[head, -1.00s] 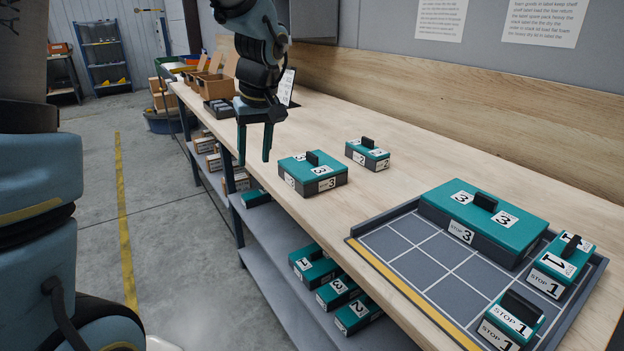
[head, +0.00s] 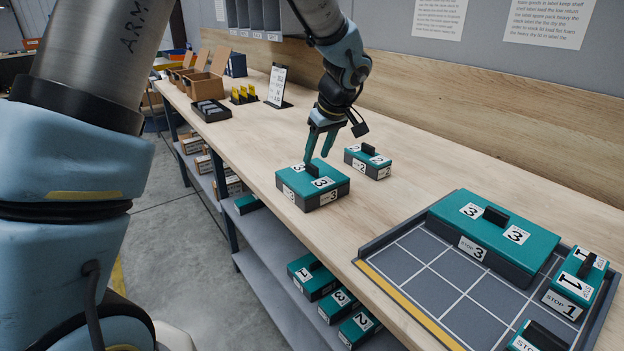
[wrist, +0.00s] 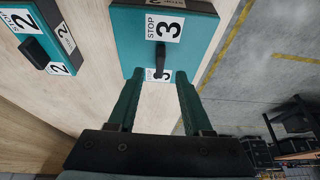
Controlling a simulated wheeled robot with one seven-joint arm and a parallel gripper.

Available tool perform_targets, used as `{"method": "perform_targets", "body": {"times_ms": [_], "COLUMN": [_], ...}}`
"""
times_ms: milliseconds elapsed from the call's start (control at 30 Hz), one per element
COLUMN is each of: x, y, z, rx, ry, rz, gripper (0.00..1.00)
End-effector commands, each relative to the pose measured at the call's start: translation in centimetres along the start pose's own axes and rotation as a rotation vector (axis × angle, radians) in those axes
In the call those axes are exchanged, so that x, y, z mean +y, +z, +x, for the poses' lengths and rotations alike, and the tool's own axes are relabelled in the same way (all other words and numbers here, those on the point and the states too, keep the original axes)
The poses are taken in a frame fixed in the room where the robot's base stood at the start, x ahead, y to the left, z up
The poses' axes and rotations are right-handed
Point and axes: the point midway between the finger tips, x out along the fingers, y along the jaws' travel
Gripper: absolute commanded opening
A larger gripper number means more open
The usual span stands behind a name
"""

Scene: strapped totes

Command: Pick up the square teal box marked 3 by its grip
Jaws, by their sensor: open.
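The square teal box marked 3 (head: 312,187) sits on the wooden bench, with a dark base, white number labels and a black upright grip (head: 313,168) on its lid. In the wrist view the teal box (wrist: 190,45) lies ahead, with its grip (wrist: 160,57) roughly in line with the gap between my fingers. My gripper (head: 319,158) is open just above the box, its teal fingers pointing down close to the grip. In the wrist view my open gripper (wrist: 158,78) appears empty. Whether the fingertips touch the lid I cannot tell.
A smaller teal box marked 2 (head: 368,161) stands close behind on the right. A gridded tray (head: 412,290) at the front right holds a large box marked 3 (head: 490,238) and boxes marked 1. More boxes sit on the shelf below (head: 285,262). Bench between is clear.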

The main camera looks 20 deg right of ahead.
Motion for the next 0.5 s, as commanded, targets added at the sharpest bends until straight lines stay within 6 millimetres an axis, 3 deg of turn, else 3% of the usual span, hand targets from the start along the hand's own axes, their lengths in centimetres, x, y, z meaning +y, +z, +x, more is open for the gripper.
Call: {"method": "perform_targets", "body": {"times_ms": [233,500], "x": [0.0,0.0], "y": [-0.2,-0.2], "z": [2.9,3.3], "rx": [-0.001,0.000], "ry": [-0.002,-0.001], "rz": [0.000,0.000], "gripper": [0.50,0.50]}}
